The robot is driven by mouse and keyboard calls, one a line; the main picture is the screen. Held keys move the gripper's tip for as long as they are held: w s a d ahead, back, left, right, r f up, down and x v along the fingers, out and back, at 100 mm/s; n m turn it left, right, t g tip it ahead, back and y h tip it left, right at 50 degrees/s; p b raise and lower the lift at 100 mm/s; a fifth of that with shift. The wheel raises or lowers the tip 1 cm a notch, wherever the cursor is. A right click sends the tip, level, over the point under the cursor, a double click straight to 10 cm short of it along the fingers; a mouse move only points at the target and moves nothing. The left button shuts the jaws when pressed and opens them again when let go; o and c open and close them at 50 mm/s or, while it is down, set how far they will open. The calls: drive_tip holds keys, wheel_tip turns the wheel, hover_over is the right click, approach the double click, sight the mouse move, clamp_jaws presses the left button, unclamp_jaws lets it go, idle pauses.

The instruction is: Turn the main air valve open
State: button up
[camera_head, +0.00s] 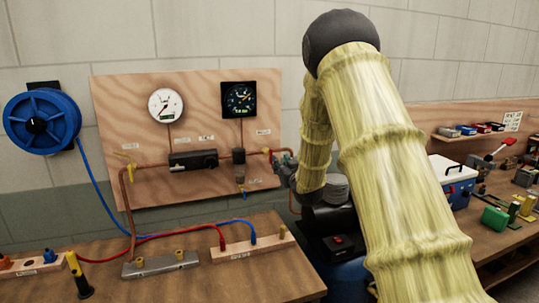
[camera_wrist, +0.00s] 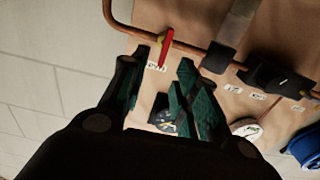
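A valve with a red lever handle (camera_wrist: 166,47) sits on the copper pipe (camera_wrist: 193,50) in the wrist view, with a yellow part beside it. It also shows as a small red and yellow spot (camera_head: 267,151) at the right end of the pipe in the head view. My gripper (camera_wrist: 160,66) is open, with its green-padded fingers apart. In the wrist view the red handle shows between and just beyond the fingertips; I see no contact, and the exact depth gap cannot be told. In the head view my gripper (camera_head: 283,164) is partly hidden by my arm.
A wooden panel (camera_head: 120,105) carries a white gauge (camera_head: 165,104), a black square gauge (camera_head: 238,99) and a black regulator block (camera_head: 194,160). A yellow-handled valve (camera_head: 128,164) is at left. A blue hose reel (camera_head: 42,123) hangs on the wall. Hoses cross the bench (camera_head: 200,285).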

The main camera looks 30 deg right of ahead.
sight(271, 155)
drive_tip(key=p+x, duration=0.1)
drive_tip(key=x, duration=0.2)
drive_tip(key=p+x, duration=0.1)
drive_tip(key=x, duration=0.3)
drive_tip(key=p+x, duration=0.1)
drive_tip(key=x, duration=0.2)
drive_tip(key=shift+w+a+f+p, duration=0.2)
drive_tip(key=shift+w+a+p, duration=0.05)
drive_tip(key=shift+p, duration=0.1)
clamp_jaws()
